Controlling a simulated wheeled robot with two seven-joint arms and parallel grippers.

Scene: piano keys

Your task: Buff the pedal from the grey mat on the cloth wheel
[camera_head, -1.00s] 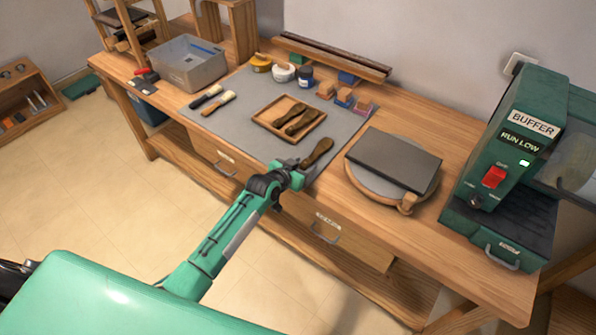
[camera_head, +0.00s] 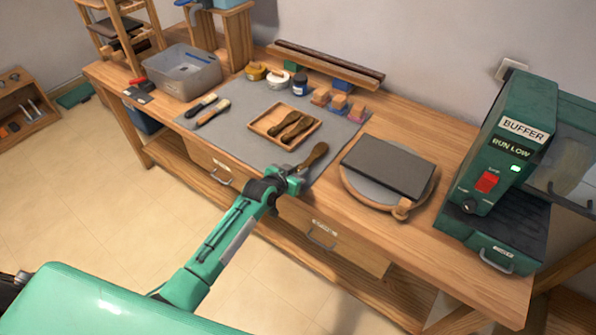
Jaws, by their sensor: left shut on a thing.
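My left gripper (camera_head: 297,172) is at the front edge of the bench, over the near right part of the grey mat (camera_head: 235,145). It is shut on a brown pedal (camera_head: 315,155), which sticks out up and to the right from the jaws. Similar brown pedals (camera_head: 297,126) lie in a wooden tray (camera_head: 266,124) on the mat. The green buffer (camera_head: 510,145), labelled "BUFFER" and "RUN LOW", stands at the right end of the bench with a green light and red switch. The cloth wheel cannot be made out clearly. My right gripper is not in view.
A round turntable (camera_head: 352,194) with a dark slab (camera_head: 390,167) lies between mat and buffer. Brushes (camera_head: 212,112), jars (camera_head: 279,77), small blocks (camera_head: 338,102) and a grey bin (camera_head: 182,72) occupy the bench. The bench front strip beside the turntable is clear.

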